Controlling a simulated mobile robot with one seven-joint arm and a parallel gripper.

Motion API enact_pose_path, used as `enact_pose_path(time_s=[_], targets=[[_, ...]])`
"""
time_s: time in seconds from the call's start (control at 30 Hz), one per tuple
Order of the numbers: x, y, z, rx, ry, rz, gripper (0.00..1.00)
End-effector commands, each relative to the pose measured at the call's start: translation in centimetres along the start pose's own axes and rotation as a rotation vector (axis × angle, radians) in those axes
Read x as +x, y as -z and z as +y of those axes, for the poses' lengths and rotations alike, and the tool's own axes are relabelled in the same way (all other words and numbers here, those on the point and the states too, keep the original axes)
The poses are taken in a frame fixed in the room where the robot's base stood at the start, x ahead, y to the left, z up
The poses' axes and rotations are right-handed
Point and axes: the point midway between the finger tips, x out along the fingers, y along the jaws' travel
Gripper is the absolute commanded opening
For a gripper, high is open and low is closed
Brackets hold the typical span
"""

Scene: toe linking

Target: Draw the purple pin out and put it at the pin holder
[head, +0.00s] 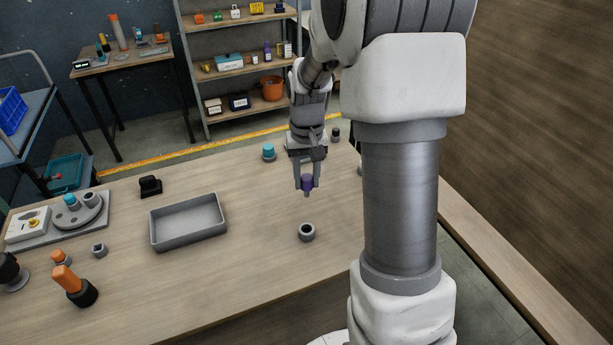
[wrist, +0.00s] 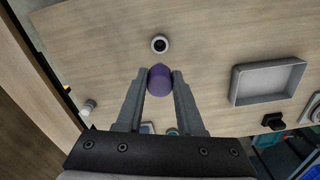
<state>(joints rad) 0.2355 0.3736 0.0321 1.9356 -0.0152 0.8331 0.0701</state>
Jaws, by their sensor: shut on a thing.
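My gripper (head: 307,182) is shut on the purple pin (head: 307,184), and its fingers press the pin's two sides. The pin hangs upright above the table, its thin grey lower end showing clear of the surface. In the wrist view the purple pin (wrist: 160,80) sits between the fingertips of my gripper (wrist: 160,84). A small round grey holder with a dark open hole (head: 307,232) stands on the table just nearer than the pin; it also shows in the wrist view (wrist: 160,44). It looks empty. I cannot tell for certain that it is the pin holder.
A grey tray (head: 155,231) lies left of the holder. A small grey socket (head: 99,250), an orange-handled piece (head: 67,279) and a round plate fixture (head: 84,218) stand further left. A teal-topped piece (head: 268,152) stands behind. The table around the holder is clear.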

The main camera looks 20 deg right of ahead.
Motion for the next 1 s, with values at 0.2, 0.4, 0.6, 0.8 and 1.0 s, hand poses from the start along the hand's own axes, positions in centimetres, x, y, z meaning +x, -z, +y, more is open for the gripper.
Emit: enact_pose_path(time_s=[0.2,0.4,0.6,0.8,1.0], targets=[[1.6,0.0,0.0,0.000,0.000,0.000,0.00],[3.6,0.0,0.0,0.000,0.000,0.001,0.00],[5.6,0.0,0.0,0.000,0.000,0.000,0.00],[7.6,0.0,0.0,0.000,0.000,0.001,0.00],[9.6,0.0,0.0,0.000,0.000,0.000,0.00]])
